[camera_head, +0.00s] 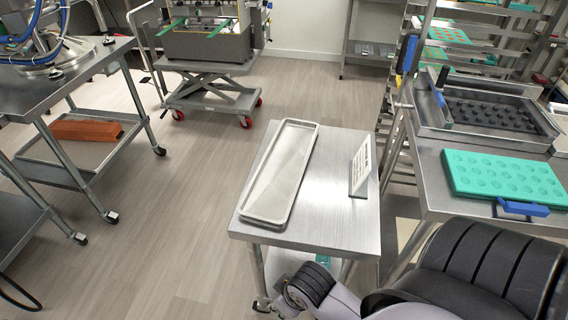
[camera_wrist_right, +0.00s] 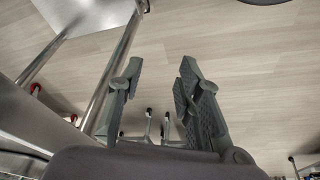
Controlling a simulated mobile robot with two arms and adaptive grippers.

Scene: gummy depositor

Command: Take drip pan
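The drip pan (camera_head: 281,172), a long shallow metal tray with a raised rim, lies flat on the left part of a small steel table (camera_head: 330,225) in the head view. My right arm comes in at the bottom right, in front of this table; its fingers cannot be made out there. In the right wrist view, my right gripper (camera_wrist_right: 160,78) has its two dark fingers apart, with only floor and distant table legs showing between them. It is empty and not touching the pan. My left gripper is in neither view.
A white sign (camera_head: 361,166) stands on the table right of the pan. A steel bench (camera_head: 425,190) at right holds a teal mould (camera_head: 504,178) and a dark-cavity tray (camera_head: 490,115). A lift cart (camera_head: 210,95) stands behind. The floor (camera_head: 190,190) left of the table is clear.

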